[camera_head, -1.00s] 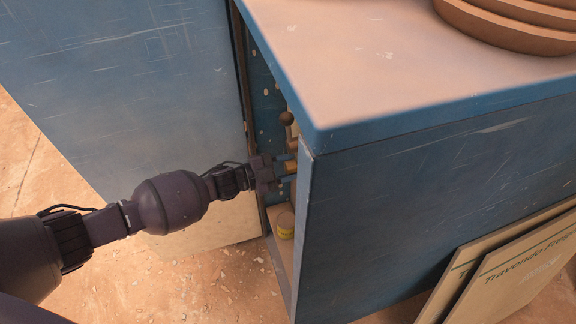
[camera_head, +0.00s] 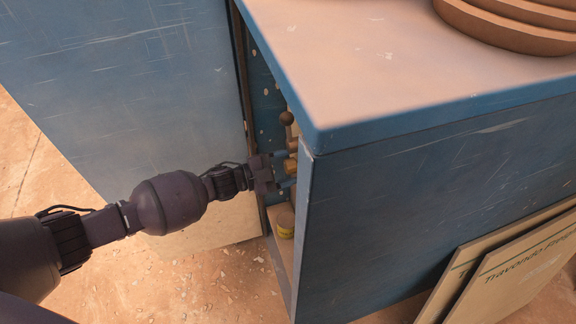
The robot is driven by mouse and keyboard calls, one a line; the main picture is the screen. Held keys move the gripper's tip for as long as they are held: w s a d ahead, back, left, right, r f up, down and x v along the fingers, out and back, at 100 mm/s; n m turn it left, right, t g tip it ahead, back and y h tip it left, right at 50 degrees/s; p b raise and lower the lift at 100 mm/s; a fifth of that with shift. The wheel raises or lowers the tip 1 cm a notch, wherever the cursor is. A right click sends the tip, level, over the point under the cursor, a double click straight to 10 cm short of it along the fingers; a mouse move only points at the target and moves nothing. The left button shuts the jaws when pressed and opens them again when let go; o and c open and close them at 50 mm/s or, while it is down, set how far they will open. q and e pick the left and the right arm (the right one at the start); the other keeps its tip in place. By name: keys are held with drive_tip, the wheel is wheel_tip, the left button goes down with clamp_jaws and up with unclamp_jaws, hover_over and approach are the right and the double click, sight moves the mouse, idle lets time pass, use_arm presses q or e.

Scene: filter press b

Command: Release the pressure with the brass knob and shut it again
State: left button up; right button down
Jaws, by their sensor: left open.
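My left gripper (camera_head: 284,170) reaches in from the left into the narrow opening of the blue cabinet. Its fingers are spread apart, one higher and one lower. The brass knob (camera_head: 291,167) is just at the fingertips, between the two fingers in this view; I cannot tell whether a finger touches it. Part of the knob and the fitting behind it is hidden by the cabinet's front corner. A lever with a dark brown ball end (camera_head: 287,118) stands above the knob. My right gripper is not in view.
The blue cabinet (camera_head: 400,215) has a bare top at its near side and brown stacked discs (camera_head: 510,25) at the back right. A yellow-banded tin (camera_head: 284,232) sits low inside. Cardboard sheets (camera_head: 515,270) lean on the right. A blue panel (camera_head: 120,100) stands left.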

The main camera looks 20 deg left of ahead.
use_arm(q)
drive_tip(key=p+v, duration=0.1)
drive_tip(key=v, duration=0.9)
drive_tip(key=shift+s+a, duration=0.2)
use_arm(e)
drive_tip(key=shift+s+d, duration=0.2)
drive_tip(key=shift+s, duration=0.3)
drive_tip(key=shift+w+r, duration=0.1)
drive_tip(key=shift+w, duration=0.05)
